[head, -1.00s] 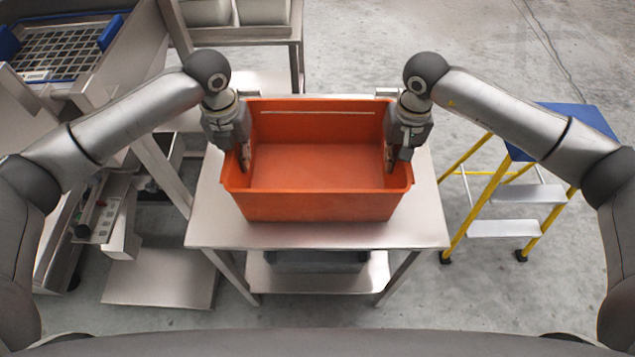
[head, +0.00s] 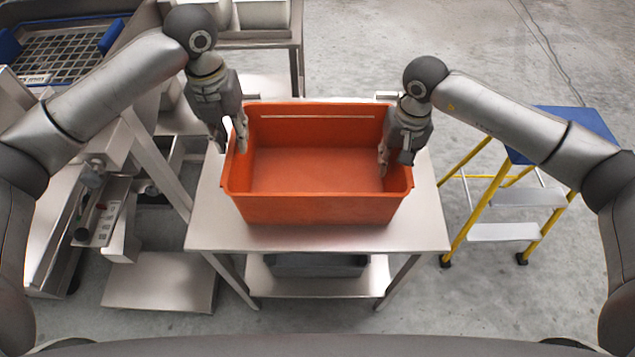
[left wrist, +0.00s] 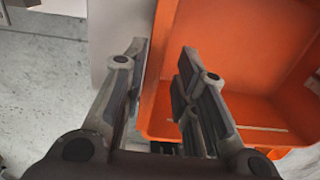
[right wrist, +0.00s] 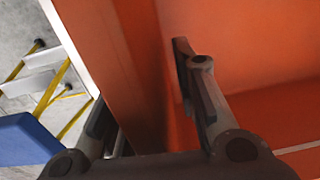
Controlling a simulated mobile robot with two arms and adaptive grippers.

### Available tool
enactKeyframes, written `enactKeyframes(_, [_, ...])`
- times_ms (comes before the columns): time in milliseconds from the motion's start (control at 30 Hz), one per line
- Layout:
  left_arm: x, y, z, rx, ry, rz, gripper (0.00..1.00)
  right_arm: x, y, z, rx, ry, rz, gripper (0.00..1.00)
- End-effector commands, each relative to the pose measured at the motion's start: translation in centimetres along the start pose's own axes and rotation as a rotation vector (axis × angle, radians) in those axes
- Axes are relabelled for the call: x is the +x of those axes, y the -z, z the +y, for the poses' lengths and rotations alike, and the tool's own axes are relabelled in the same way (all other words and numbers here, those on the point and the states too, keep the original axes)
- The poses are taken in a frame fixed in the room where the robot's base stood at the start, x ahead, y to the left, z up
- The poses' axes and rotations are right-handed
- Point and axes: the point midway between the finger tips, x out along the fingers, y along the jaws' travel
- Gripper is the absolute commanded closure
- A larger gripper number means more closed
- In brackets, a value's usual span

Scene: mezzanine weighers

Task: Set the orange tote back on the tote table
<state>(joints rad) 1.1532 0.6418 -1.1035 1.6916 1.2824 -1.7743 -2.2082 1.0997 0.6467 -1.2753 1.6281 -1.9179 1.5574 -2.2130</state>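The orange tote (head: 318,208) stands upright and empty on the steel tote table (head: 215,232). It is near the middle of the tabletop. My right gripper (head: 391,158) is at the right wall, one finger inside the tote. In the right wrist view its open fingers (right wrist: 145,85) straddle the wall; the outer fingertip is hidden by the rim.
A blue-topped step stool with yellow legs (head: 497,190) stands on the floor right of the table. A dark bin (head: 318,262) is on the lower shelf. Steel weighing equipment (head: 65,60) is at the left. Another steel table with pale containers (head: 262,12) is behind.

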Motion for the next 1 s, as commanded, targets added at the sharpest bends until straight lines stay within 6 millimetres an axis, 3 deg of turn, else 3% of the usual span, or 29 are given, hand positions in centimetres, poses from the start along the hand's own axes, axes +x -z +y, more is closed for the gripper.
enactKeyframes(200, [-3.3, -0.1, 0.0, -0.001, 0.000, -0.002, 0.73, 0.0, 0.0, 0.0, 0.000, 0.000, 0.000, 0.73])
enactKeyframes(367, [-4.1, 0.0, 0.0, -0.001, -0.001, 0.001, 0.73, -0.5, 0.1, 0.0, 0.000, 0.001, 0.002, 0.73])
enactKeyframes(467, [-4.1, 0.0, 0.0, -0.001, -0.001, 0.001, 0.73, -1.7, 0.1, 0.0, 0.001, 0.001, 0.002, 0.73])
enactKeyframes(800, [-4.1, 0.0, 0.0, 0.000, -0.001, 0.001, 0.73, -8.8, 0.1, 0.0, -0.001, 0.001, 0.005, 0.73])
enactKeyframes(1000, [-4.1, 0.0, 0.0, 0.000, -0.001, 0.001, 0.73, -11.3, 0.1, 0.0, 0.001, 0.000, 0.001, 0.73])
